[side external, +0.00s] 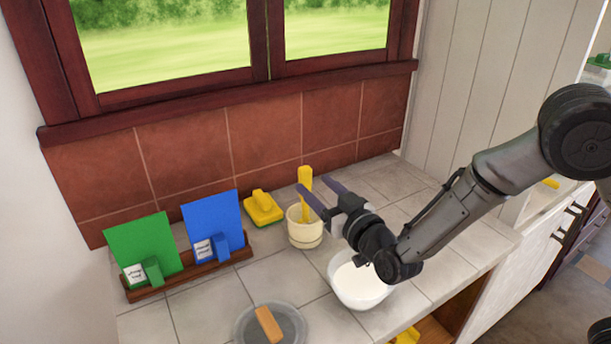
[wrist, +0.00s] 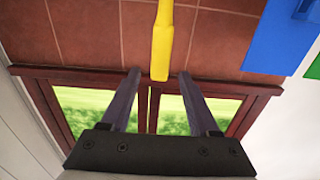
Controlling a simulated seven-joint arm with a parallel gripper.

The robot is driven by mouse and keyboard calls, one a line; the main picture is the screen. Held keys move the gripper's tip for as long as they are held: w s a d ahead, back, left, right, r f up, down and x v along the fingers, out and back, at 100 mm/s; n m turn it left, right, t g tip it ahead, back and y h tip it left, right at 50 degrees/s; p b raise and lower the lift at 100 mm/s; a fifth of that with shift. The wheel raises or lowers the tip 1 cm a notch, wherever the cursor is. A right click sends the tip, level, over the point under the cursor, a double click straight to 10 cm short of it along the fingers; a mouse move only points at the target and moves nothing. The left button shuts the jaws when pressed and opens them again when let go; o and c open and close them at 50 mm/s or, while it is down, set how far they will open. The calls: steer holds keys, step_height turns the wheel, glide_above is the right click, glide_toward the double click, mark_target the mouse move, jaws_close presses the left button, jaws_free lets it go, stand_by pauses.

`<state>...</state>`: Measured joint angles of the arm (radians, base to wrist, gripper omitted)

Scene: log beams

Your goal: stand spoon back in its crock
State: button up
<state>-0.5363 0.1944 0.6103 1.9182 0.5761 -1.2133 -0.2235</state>
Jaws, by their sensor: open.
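A yellow spoon (side external: 305,188) stands upright with its lower part inside the cream crock (side external: 305,234) on the tiled counter. In the wrist view the yellow spoon (wrist: 162,45) hangs down from the top edge, its end between my two fingertips. My gripper (side external: 307,191) is open, one finger on each side of the spoon, at a height above the crock's rim. In the wrist view my gripper (wrist: 159,75) shows a gap between each finger and the spoon. The lower part of the spoon is hidden by the crock wall.
A white bowl (side external: 345,290) stands in front of the crock, under my wrist. A yellow-and-green scrubber (side external: 262,208) sits left of the crock. Green (side external: 142,246) and blue (side external: 213,223) boards stand in a wooden rack. A grey lid (side external: 288,326) lies at the front.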

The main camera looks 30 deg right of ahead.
steer(key=s, duration=0.3)
steer(key=shift+s, duration=0.35)
steer(key=shift+r, duration=0.1)
steer(key=s+d+r+g+y, duration=0.3)
steer(key=s+d+r+g, duration=0.3)
steer(key=s+d, duration=0.15)
steer(key=s+d+f+g+h, duration=0.1)
steer(key=s+d+g, duration=0.2)
steer(key=s, duration=0.8)
steer(key=s+d+f+g+h, duration=0.1)
steer(key=s+d, duration=0.5)
steer(key=s, duration=0.6)
steer(key=shift+d+f+g+h, duration=0.3)
steer(key=shift+g+h, duration=0.2)
steer(key=shift+g, duration=0.7)
